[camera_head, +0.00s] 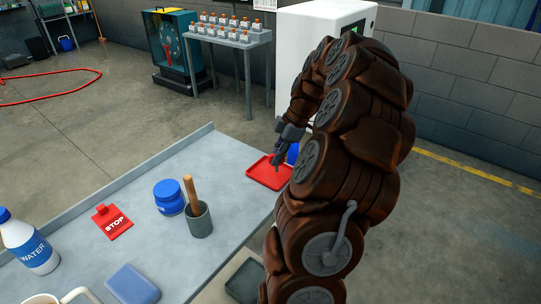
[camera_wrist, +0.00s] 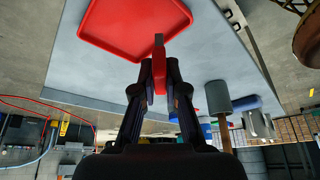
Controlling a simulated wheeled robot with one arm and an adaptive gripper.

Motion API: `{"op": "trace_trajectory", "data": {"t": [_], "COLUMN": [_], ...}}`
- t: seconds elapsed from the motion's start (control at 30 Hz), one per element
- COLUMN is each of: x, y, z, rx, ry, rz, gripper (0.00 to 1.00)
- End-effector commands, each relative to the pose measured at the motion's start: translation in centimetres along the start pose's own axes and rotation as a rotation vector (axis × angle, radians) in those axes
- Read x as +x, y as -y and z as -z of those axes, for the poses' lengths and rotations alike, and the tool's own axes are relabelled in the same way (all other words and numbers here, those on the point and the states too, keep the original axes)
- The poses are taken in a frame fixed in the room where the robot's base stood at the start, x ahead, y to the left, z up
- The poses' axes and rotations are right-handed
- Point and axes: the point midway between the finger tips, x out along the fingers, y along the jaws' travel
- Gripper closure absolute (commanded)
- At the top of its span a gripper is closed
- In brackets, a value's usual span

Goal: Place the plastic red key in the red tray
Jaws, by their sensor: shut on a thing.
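The red tray (camera_head: 262,180) lies flat at the far right corner of the table. It also shows in the wrist view (camera_wrist: 104,38) and looks empty where I can see it. My gripper (camera_head: 277,161) is near the tray in the head view. In the wrist view my gripper (camera_wrist: 159,82) is shut on the plastic red key (camera_wrist: 159,66). The key has a red body and a grey tip, and the tip points away from the fingers. The key's tip overlaps the tray's edge in that view. In the head view I cannot make out the key.
A grey cup with a wooden handle (camera_head: 199,223), a blue jar (camera_head: 168,203) and a red STOP tag (camera_head: 114,226) stand or lie left of the tray. A water bottle (camera_head: 30,247) and a blue block (camera_head: 132,284) are nearer. A blue object (camera_head: 293,153) is beside the tray.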

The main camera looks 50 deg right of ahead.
Motion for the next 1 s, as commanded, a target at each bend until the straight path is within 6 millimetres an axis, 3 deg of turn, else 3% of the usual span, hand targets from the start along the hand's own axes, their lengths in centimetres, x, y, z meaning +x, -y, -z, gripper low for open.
{"op": "trace_trajectory", "data": {"t": [0.2,0.63,1.0], "x": [0.4,0.7,4.0], "y": [-2.3,-3.8,-3.7], "z": [0.7,1.1,-0.3], "rx": [0.002,0.0,0.001], "ry": [0.0,0.001,0.0], "rz": [0.0,-0.002,-0.001], "gripper": [1.0,1.0,1.0]}}
